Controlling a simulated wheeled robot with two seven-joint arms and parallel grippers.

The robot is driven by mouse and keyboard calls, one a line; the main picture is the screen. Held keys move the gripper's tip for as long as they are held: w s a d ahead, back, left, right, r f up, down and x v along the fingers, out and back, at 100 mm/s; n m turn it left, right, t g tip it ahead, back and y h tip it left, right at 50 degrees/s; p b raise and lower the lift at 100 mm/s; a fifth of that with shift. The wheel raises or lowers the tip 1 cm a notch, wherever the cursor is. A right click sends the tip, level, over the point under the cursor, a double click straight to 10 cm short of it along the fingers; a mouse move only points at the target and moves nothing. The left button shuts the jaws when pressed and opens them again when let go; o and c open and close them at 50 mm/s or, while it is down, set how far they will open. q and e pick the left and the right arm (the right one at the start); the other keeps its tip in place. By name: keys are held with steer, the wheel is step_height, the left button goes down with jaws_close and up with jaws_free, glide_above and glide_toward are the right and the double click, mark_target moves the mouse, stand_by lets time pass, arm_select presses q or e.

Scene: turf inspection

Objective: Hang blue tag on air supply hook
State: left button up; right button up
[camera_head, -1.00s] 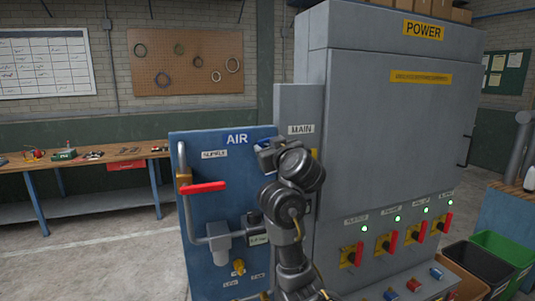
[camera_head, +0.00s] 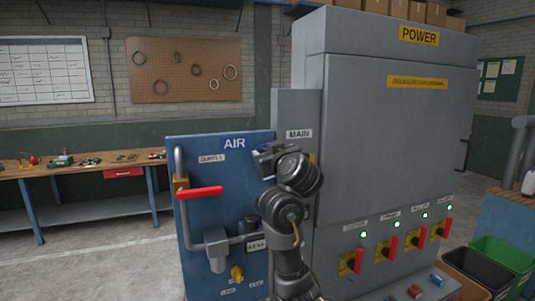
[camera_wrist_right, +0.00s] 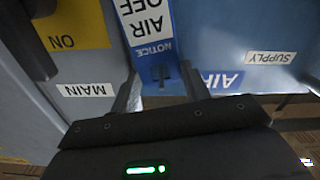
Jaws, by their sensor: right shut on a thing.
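The blue and white tag (camera_wrist_right: 147,30), lettered NOTICE AIR OFF, sits between the fingers of my right gripper in the right wrist view. My right gripper (camera_wrist_right: 158,88) is shut on it at its blue NOTICE end. In the head view my right gripper (camera_head: 266,160) is at the upper right of the blue AIR panel (camera_head: 205,262), beside the grey MAIN column. The AIR panel has a SUPPLY label (camera_head: 212,158) and a red-handled valve (camera_head: 200,192). I cannot make out the air supply hook in either view. My left gripper is not in view.
The tall grey POWER cabinet (camera_head: 395,140) stands right of the panel, with several red-handled switches (camera_head: 351,262) low on its front. Pipework (camera_head: 183,215) stands out from the AIR panel. Black and green bins are at lower right. Open floor lies to the left.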

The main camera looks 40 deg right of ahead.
steer(key=o, duration=1.1)
steer(key=shift+s+r, duration=0.1)
steer(key=shift+p+v, duration=0.95)
steer(key=shift+v, duration=4.4)
